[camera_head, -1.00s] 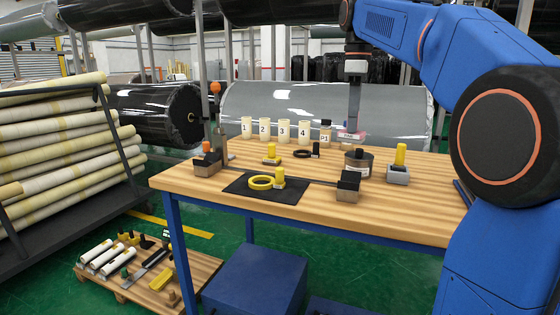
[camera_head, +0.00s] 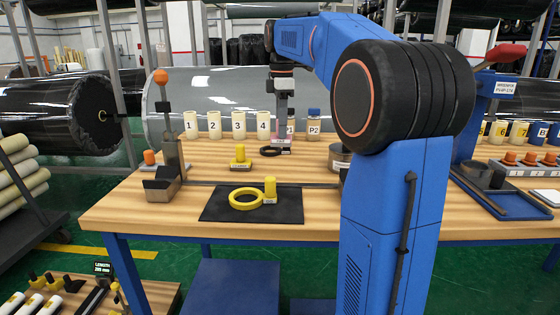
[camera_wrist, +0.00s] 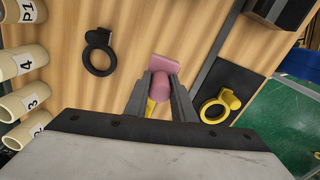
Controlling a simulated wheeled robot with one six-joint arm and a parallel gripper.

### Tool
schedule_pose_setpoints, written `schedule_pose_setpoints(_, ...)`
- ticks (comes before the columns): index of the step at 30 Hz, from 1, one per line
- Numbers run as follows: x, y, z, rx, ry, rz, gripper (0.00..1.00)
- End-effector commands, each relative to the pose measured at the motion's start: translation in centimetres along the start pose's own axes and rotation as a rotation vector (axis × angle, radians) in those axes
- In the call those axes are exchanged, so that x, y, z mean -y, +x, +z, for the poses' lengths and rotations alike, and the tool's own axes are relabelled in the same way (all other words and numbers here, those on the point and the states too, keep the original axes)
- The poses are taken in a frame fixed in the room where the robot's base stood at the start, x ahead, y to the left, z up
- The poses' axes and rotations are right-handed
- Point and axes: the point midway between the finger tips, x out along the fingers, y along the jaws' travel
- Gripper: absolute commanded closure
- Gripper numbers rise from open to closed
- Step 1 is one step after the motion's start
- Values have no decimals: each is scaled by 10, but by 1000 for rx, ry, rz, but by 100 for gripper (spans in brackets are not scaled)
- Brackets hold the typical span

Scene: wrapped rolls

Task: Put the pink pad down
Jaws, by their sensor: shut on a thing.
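The pink pad (camera_wrist: 163,68) is between my gripper's fingers in the wrist view, with its flat end showing beyond the fingertips. My gripper (camera_wrist: 160,90) is shut on it. In the head view my gripper (camera_head: 283,128) hangs at the back of the wooden table, in front of the cup marked P1 and beside a black ring (camera_head: 271,151). The pad's pale labelled face (camera_head: 279,143) shows low under the gripper. I cannot tell whether it touches the table.
Cups numbered 1 to 4 (camera_head: 239,124) stand to the left. A yellow-handled pad (camera_head: 240,155) stands in front of them. A blue-framed tray (camera_head: 500,197) is at the right.

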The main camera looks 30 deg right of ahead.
Motion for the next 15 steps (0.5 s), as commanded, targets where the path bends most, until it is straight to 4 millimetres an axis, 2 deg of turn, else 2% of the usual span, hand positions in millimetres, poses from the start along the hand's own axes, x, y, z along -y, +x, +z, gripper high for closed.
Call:
schedule_pose_setpoints(3, 1, 20, 0, 0, 0, -3, 100)
schedule_pose_setpoints(6, 1, 32, 0, 0, 0, -2, 100)
schedule_pose_setpoints(15, 1, 54, 0, 0, 1, -2, 100)
